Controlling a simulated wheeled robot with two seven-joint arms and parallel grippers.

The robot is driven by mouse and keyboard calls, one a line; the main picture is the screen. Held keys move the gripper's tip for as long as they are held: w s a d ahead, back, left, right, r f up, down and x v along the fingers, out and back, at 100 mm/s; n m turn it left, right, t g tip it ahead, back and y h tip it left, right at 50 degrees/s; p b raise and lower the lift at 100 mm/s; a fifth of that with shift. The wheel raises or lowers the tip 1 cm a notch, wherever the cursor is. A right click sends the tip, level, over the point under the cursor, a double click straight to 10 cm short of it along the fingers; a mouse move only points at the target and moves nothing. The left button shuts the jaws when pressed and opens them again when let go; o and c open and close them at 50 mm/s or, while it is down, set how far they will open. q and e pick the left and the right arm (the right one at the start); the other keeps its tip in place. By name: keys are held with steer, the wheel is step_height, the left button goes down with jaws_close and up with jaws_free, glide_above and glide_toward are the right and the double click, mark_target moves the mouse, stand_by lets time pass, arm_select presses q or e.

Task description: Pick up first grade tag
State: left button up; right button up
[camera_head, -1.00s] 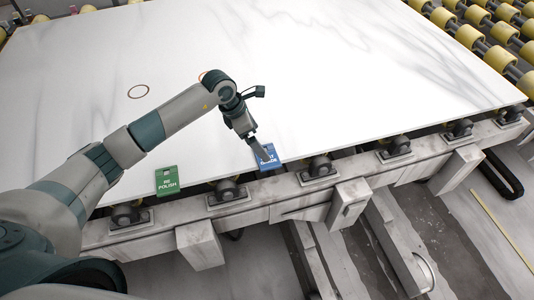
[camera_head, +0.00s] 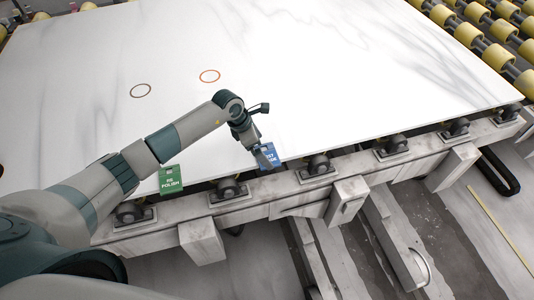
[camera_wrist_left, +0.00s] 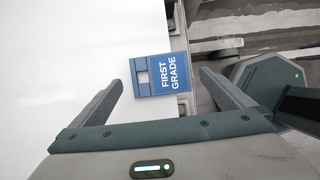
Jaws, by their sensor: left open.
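The blue first grade tag (camera_head: 269,150) lies at the front edge of the white stone slab, partly hidden by my left gripper in the head view. In the left wrist view the tag (camera_wrist_left: 160,75) shows whole, with white "FIRST GRADE" lettering and a small pale window. My left gripper (camera_head: 266,160) is open. In the wrist view the tag lies ahead of the gap between its two fingers (camera_wrist_left: 160,88), and neither finger appears to touch it. My right gripper is out of view.
A green tag (camera_head: 170,180) reading "RS POLISH" hangs at the slab edge to the left. The slab (camera_head: 330,60) carries two thin rings, one brown and one orange. A beam with rollers (camera_head: 318,165) runs along the front edge.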

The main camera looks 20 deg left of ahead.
mark_target(272, 155)
arm_select(q)
steer(key=shift+p+x, duration=0.3)
steer(key=shift+x, duration=0.95)
steer(key=c, duration=1)
